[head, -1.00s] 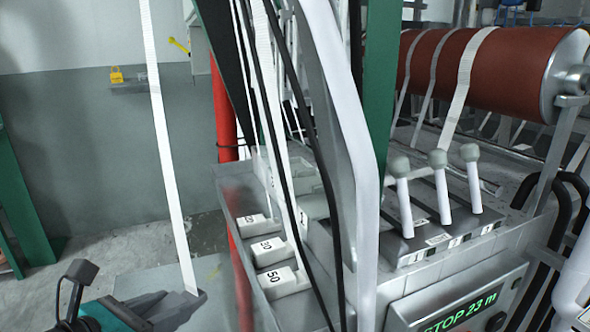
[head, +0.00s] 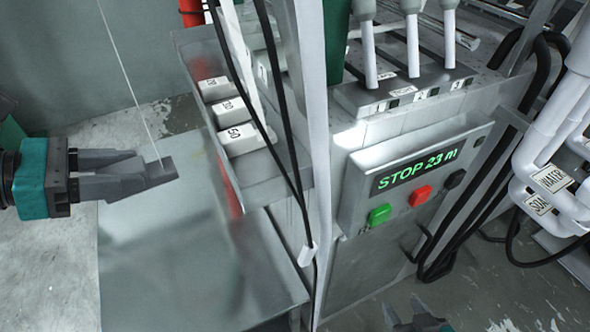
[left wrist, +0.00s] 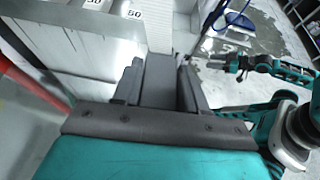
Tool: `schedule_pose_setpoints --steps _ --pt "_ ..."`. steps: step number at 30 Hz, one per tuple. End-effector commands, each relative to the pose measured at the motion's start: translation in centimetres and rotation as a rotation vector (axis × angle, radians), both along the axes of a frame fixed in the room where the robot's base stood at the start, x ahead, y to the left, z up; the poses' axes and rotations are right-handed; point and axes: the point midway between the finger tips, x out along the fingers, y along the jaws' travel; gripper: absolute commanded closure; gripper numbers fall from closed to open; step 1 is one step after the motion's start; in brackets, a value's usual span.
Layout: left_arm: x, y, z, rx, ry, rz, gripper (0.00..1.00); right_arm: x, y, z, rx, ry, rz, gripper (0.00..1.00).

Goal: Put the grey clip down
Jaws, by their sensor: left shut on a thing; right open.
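My left gripper (head: 150,172) is at the left of the head view, above a grey sheet-like surface. It is shut on the grey clip (left wrist: 158,80), a grey block between the two fingers in the left wrist view. A white webbing strip (left wrist: 158,25) extends beyond the clip there. In the head view the webbing (head: 128,75) shows edge-on as a thin line rising from the gripper's tip. The clip is hard to tell from the dark fingers in the head view. My right gripper (head: 412,316) is open and empty at the bottom edge, partly cut off.
A metal tray (head: 262,190) holds several numbered white blocks (head: 243,138) right of my left gripper. A control box (head: 362,205) reads STOP 23 m. Levers (head: 412,45) stand above it. White pipes (head: 545,150) are at right. The grey surface (head: 180,260) below is bare.

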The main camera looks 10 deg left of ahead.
Motion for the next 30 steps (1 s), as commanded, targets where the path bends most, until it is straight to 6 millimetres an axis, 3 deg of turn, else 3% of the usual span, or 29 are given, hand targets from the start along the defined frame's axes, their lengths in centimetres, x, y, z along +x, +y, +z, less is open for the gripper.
schedule_pose_setpoints --steps 8,30 --pt "-0.3 -0.7 1.3 -0.005 -0.010 -0.057 0.89 0.1 0.1 0.3 0.002 -0.004 0.002 0.47" --pt "8.2 -13.3 1.5 -0.011 -0.011 -0.054 0.89 0.1 -0.2 3.7 -0.003 -0.008 -0.001 0.47"
